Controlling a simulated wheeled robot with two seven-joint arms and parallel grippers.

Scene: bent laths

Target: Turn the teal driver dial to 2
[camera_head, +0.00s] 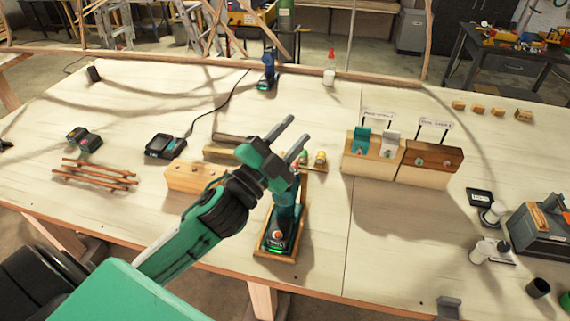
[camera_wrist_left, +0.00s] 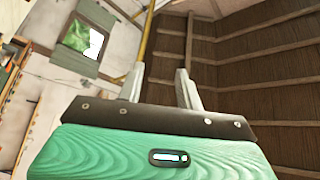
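A teal driver (camera_head: 287,215) stands in a wooden cradle (camera_head: 261,246) near the table's front edge, with a green light at its base. Its upper part is partly hidden behind my left gripper, and I cannot make out its dial or any number. My left gripper (camera_head: 296,132) is above the driver in the head view, its two grey fingers apart and empty, pointing up and to the right. The left wrist view shows the same fingers (camera_wrist_left: 162,88) spread, with only wall and roof beyond. My right gripper is not in view.
A wooden block (camera_head: 194,178) lies left of the cradle. Two labelled wooden stands (camera_head: 425,175) are to its right. A blue driver (camera_head: 268,70) stands at the back, a black charger (camera_head: 165,147) and several sticks (camera_head: 95,174) lie left.

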